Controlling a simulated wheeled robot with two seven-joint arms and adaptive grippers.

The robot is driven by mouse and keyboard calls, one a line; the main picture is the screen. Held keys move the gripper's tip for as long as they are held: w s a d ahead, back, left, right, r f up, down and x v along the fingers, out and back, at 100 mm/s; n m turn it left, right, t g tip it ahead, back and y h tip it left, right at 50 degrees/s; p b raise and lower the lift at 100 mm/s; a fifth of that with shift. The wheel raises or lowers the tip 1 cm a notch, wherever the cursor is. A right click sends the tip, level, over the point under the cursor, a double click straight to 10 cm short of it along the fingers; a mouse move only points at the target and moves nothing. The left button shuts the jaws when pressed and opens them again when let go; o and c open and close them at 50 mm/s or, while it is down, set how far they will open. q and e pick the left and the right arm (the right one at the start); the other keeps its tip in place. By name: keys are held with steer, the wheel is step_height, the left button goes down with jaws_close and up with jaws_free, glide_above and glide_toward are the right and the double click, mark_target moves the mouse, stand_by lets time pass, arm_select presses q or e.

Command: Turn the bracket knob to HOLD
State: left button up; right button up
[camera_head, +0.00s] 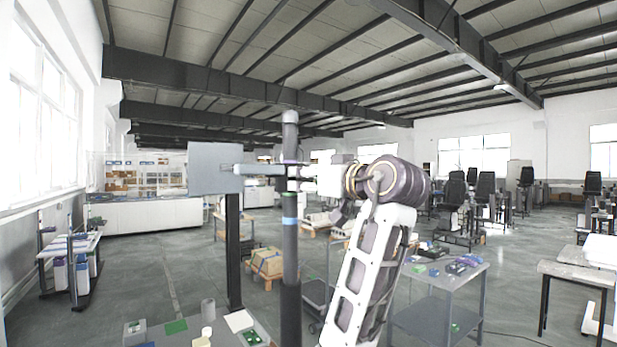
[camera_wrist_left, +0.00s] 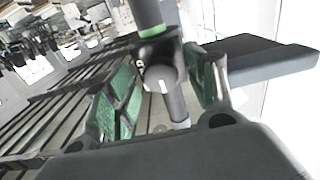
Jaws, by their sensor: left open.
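The dark lift column (camera_head: 290,255) stands upright near the middle of the head view, with a bracket arm (camera_head: 258,170) reaching left to a grey panel (camera_head: 213,180). My left gripper (camera_head: 308,174) is at the column at bracket height, on its right side. In the left wrist view, the round dark bracket knob (camera_wrist_left: 158,76) has a white mark on its face. It appears between the open, green-padded fingers of my gripper (camera_wrist_left: 165,90), with gaps at both sides. I cannot tell the depth between knob and fingertips. No HOLD label is readable. My right gripper is not seen.
A low bench (camera_head: 262,330) with small parts stands at the column's foot. A grey cart (camera_head: 440,285) with parts is at the right. In the left wrist view, the grey panel (camera_wrist_left: 265,65) lies close beside the right finger. Open floor extends behind.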

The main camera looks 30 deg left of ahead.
arm_select(q)
steer(key=shift+w+a, duration=0.1)
steer(key=shift+a, duration=0.2)
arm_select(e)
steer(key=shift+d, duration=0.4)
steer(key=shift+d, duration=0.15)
